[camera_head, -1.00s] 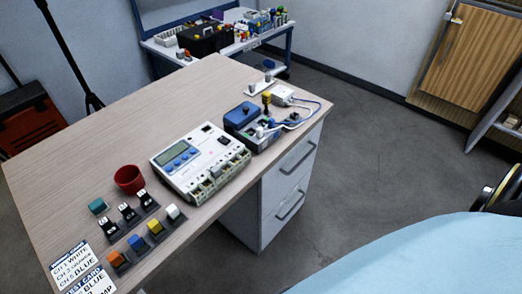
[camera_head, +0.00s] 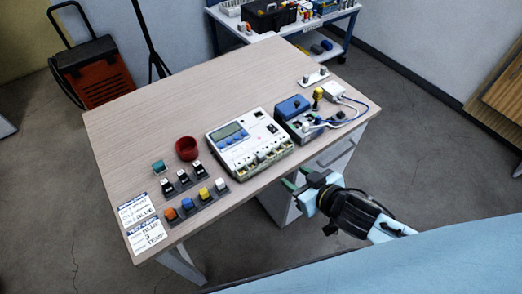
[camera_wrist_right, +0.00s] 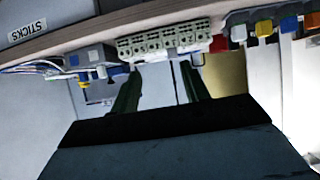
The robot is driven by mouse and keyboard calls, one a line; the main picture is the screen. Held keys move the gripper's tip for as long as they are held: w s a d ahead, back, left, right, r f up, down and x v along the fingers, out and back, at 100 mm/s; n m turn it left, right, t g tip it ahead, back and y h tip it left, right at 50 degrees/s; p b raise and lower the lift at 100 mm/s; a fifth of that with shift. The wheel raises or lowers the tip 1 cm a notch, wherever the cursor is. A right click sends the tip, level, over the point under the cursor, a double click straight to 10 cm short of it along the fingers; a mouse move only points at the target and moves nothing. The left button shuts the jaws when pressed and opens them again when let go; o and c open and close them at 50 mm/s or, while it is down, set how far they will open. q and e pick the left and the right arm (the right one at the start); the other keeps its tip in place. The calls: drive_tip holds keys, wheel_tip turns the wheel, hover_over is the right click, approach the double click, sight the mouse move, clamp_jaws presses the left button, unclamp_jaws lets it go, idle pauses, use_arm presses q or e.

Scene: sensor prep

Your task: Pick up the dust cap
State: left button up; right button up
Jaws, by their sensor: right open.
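No part is clearly marked as the dust cap, and I cannot tell which one it is. A yellow-topped knob (camera_head: 318,94) stands behind the blue-topped box (camera_head: 293,106) on the desk. A small teal piece (camera_head: 158,166) lies left of the red cup (camera_head: 187,148). My right gripper (camera_head: 297,177) is open and empty at the desk's front edge, in front of the white meter unit (camera_head: 249,142). In the right wrist view its two dark green fingers (camera_wrist_right: 161,72) are apart, facing the unit's terminals (camera_wrist_right: 165,40). My left gripper is not in view.
Sockets with coloured plugs (camera_head: 195,203) and two printed cards (camera_head: 143,222) line the desk's front left. Wires (camera_head: 345,115) run to a white box (camera_head: 333,91) at the right. The desk's back left (camera_head: 150,110) is clear.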

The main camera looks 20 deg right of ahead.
drive_tip(key=r, duration=0.2)
approach(263, 156)
drive_tip(key=w+f, duration=0.3)
drive_tip(key=shift+y, duration=0.3)
drive_tip(key=shift+a+r+b+x, duration=0.15)
drive_tip(key=shift+b+x, duration=0.05)
drive_tip(key=shift+x, duration=0.7)
drive_tip(key=shift+a+r+b+x, duration=0.15)
drive_tip(key=shift+x, duration=0.8)
drive_tip(key=shift+a+r+b+x, duration=0.15)
drive_tip(key=shift+b+x, duration=0.05)
drive_tip(key=shift+x, duration=0.7)
drive_tip(key=shift+w, duration=0.1)
clamp_jaws()
